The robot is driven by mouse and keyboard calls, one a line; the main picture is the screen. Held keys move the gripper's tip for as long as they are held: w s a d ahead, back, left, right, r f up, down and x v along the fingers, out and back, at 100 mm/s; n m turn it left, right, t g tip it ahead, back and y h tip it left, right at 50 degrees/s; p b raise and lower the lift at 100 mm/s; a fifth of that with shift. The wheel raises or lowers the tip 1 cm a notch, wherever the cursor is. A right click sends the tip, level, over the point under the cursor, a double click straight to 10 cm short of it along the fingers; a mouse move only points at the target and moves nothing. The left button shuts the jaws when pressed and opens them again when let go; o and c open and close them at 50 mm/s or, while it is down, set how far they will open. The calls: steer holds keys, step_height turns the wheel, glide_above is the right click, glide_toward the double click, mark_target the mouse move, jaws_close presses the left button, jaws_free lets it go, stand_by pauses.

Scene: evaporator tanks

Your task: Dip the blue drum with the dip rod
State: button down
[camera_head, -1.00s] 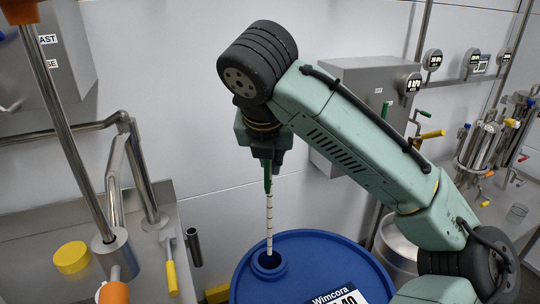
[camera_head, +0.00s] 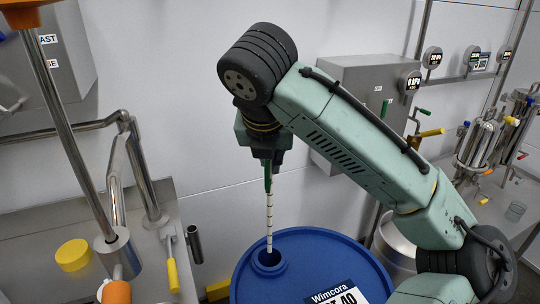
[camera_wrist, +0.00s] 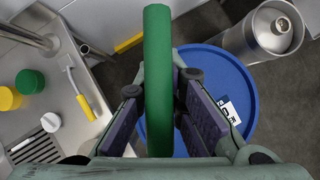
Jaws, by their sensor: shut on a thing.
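The blue drum (camera_head: 315,262) stands at the bottom middle of the head view, with an open round bung hole (camera_head: 268,262) near its left rim and a white label on top. My gripper (camera_head: 267,165) is above the hole, shut on the green handle of the dip rod (camera_head: 269,215). The white, marked rod hangs upright, and its lower end reaches the hole's mouth; how deep it goes is hidden. In the wrist view the green handle (camera_wrist: 158,80) stands between my two fingers (camera_wrist: 158,120), and the drum top (camera_wrist: 225,75) lies below.
A steel bench (camera_head: 50,225) at the left holds a yellow cap (camera_head: 73,255) and a yellow-handled tool (camera_head: 171,265). A steel vessel (camera_head: 395,245) stands right of the drum. A grey wall box (camera_head: 355,95), gauges and pipework are behind the arm.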

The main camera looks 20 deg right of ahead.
steer(key=shift+f, duration=0.3)
steer(key=b, duration=0.4)
glide_above(270, 207)
steer(key=shift+w+d+f, duration=0.1)
steer(key=shift+w+f, duration=0.05)
steer(key=shift+f, duration=1.4)
steer(key=shift+w+f, duration=0.1)
steer(key=shift+f, duration=1.45)
steer(key=shift+f+p, duration=0.2)
steer(key=shift+p, duration=0.25)
steer(key=shift+f+b, duration=1.75)
steer(key=shift+f, duration=1.05)
stand_by(0.7)
